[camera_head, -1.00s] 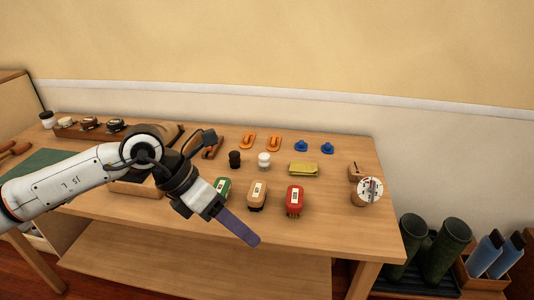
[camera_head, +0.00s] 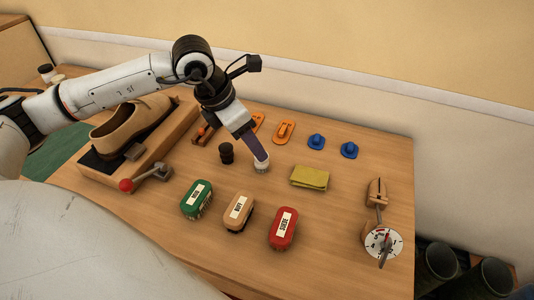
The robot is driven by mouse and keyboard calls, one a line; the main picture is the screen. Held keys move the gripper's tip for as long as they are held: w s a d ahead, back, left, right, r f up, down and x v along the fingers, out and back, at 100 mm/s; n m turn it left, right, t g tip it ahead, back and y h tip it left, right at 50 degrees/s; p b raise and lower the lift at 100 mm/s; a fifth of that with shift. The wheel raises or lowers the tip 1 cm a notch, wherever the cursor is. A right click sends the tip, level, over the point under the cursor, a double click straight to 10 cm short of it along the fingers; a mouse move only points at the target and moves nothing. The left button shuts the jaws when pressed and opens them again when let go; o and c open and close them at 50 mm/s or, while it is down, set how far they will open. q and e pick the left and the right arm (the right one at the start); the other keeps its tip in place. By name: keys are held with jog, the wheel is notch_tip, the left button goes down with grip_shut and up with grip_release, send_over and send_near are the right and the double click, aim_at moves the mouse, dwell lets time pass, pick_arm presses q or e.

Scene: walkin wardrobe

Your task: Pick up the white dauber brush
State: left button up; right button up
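The white dauber brush (camera_head: 262,168) stands on the wooden table, and its upper part is hidden behind my fingers. My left gripper (camera_head: 260,156) comes down from the upper left, its purple fingers pointing down at the top of the white dauber. The fingers overlap each other in this view, so I cannot tell how far apart they are or whether they grip the dauber. A dark dauber brush (camera_head: 226,153) stands just to the left. My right gripper is not in view.
Green (camera_head: 196,200), tan (camera_head: 238,213) and red (camera_head: 283,229) brushes lie in front. A yellow cloth (camera_head: 310,178) lies to the right. Orange (camera_head: 284,132) and blue (camera_head: 316,142) items are behind. A tan shoe (camera_head: 130,128) sits on a wooden stand at left. A round dial (camera_head: 382,243) is at far right.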

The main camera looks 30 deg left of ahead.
pick_arm(q)
jog(key=p+x, duration=0.1)
jog(key=x, duration=0.6)
jog(key=shift+w+f, duration=0.1)
jog(key=shift+f, duration=0.05)
jog(key=c, duration=1.1)
notch_tip(320, 180, up, 10)
jog(key=shift+r+b, duration=0.1)
jog(key=shift+b, duration=0.2)
jog(key=o, duration=0.4)
jog(key=c, duration=0.6)
